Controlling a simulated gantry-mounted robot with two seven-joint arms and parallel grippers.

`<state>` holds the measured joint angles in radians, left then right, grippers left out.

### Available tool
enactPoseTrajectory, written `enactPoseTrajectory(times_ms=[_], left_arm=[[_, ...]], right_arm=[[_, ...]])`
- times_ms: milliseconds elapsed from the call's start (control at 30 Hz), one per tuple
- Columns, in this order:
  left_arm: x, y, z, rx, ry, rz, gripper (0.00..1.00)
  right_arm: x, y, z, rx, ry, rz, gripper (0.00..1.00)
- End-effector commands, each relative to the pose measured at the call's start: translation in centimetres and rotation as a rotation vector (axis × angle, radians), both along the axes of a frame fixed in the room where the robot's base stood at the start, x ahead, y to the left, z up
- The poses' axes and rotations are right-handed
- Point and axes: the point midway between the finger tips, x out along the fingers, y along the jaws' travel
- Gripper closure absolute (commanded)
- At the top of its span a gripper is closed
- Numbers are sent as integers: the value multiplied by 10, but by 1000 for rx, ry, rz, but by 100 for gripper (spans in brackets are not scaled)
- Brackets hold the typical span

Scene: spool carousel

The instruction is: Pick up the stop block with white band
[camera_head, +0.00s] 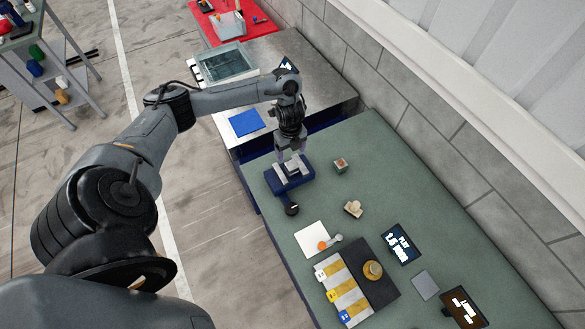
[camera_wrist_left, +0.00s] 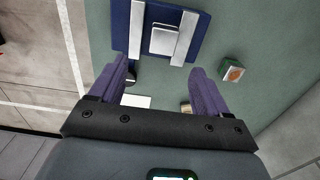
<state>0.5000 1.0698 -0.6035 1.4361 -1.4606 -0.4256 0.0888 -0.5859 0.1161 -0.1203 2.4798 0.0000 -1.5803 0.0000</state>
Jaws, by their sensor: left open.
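I cannot make out for certain which thing is the stop block with white band. My left gripper (camera_head: 291,157) is open, pointing down over a dark blue fixture (camera_head: 274,185) with pale strips on the green bench. In the left wrist view, the open left gripper (camera_wrist_left: 158,68) shows empty between its purple fingers. The blue fixture (camera_wrist_left: 121,25) lies ahead of the fingertips, with two pale bars and a silver block (camera_wrist_left: 164,40) between them. A small green block with an orange-red top (camera_head: 341,165) stands right of the fixture; it also shows in the left wrist view (camera_wrist_left: 232,70).
A dark round knob (camera_head: 292,209) sits at the fixture's near side. A cream part (camera_head: 353,209), white sheet (camera_head: 311,238), striped board (camera_head: 343,291) and dark signs (camera_head: 401,244) lie toward the front. A wall (camera_head: 450,140) bounds the right.

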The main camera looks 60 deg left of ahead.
Motion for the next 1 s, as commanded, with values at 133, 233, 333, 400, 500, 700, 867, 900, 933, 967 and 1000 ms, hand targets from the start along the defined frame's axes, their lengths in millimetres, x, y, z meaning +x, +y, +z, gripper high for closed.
enactPoseTrajectory(times_ms=[133, 233, 333, 400, 500, 700, 867, 900, 933, 967, 1000], left_arm=[[-1, -1, -24, -3, 4, 2, 23], [-1, -1, -33, -2, 3, 1, 23], [-1, 0, -38, -1, 2, 2, 23], [-1, 0, -40, -1, 3, 2, 23], [1, 0, -46, -2, 4, 2, 23], [5, 3, -69, -2, 4, 3, 23], [5, 4, -86, -1, 3, 1, 23], [5, 4, -88, -1, 3, 1, 23], [5, 4, -89, -1, 3, 1, 23], [6, 4, -90, 0, 2, 1, 23], [6, 4, -91, 0, 2, 1, 23]], right_arm=[[1, 0, -6, -1, -2, 0, 57], [1, 0, -7, -1, -2, 1, 57], [2, -1, -7, -3, -3, 1, 57], [2, -1, -6, -4, -5, 3, 57], [2, -2, -4, -6, -5, 3, 57], [2, -2, 1, -7, -6, 4, 57], [2, -2, 2, -6, -7, 4, 57], [2, -2, 2, -6, -7, 4, 57], [2, -2, 2, -6, -7, 4, 57], [2, -2, 2, -6, -7, 4, 57], [2, -2, 2, -6, -7, 4, 57]])
